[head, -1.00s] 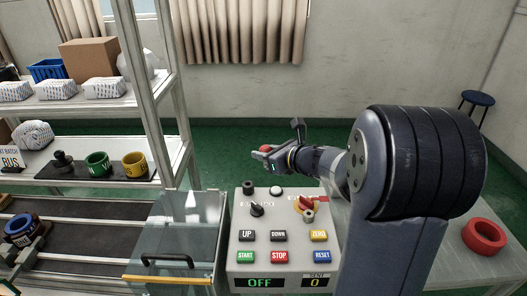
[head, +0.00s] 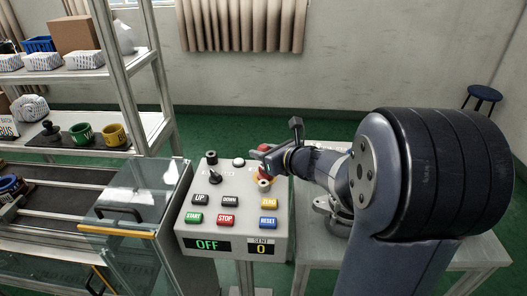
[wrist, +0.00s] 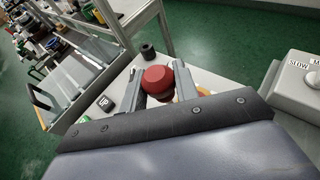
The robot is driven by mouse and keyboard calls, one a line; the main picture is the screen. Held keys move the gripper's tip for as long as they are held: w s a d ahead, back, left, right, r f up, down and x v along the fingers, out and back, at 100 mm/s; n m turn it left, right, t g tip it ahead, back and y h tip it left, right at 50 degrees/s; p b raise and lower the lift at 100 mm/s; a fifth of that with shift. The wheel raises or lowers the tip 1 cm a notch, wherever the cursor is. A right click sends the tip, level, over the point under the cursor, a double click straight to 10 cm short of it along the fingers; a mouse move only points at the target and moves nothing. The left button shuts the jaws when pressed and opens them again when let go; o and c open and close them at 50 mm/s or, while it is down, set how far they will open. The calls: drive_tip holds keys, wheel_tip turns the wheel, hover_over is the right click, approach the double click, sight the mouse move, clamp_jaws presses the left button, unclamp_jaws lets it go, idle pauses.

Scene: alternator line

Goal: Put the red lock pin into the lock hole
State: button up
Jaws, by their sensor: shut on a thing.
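My gripper (head: 262,153) is shut on the red lock pin (head: 264,148), above the upper right part of the grey control panel (head: 233,238). In the wrist view the pin's round red head (wrist: 157,80) sits between the two fingers; its lower end is hidden. A red and yellow switch (head: 265,175) with a small grey round part (head: 264,186) is on the panel just below the gripper, partly covered by it. I cannot make out the lock hole itself or whether the pin touches anything.
The panel carries a black knob (head: 215,175), a white button (head: 239,162) and several coloured buttons. A clear guard with a yellow edge (head: 127,231) stands to its left, before the conveyor and shelves. A grey table (head: 455,250) is at right.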

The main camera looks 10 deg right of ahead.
drive_tip(key=shift+f, duration=0.15)
drive_tip(key=shift+f+b, duration=3.9)
drive_tip(key=shift+b, duration=0.1)
drive_tip(key=o, duration=1)
drive_tip(key=p+v, duration=0.1)
drive_tip(key=v, duration=0.9)
drive_tip(key=shift+s+d+r, duration=0.15)
drive_tip(key=shift+s, duration=0.2)
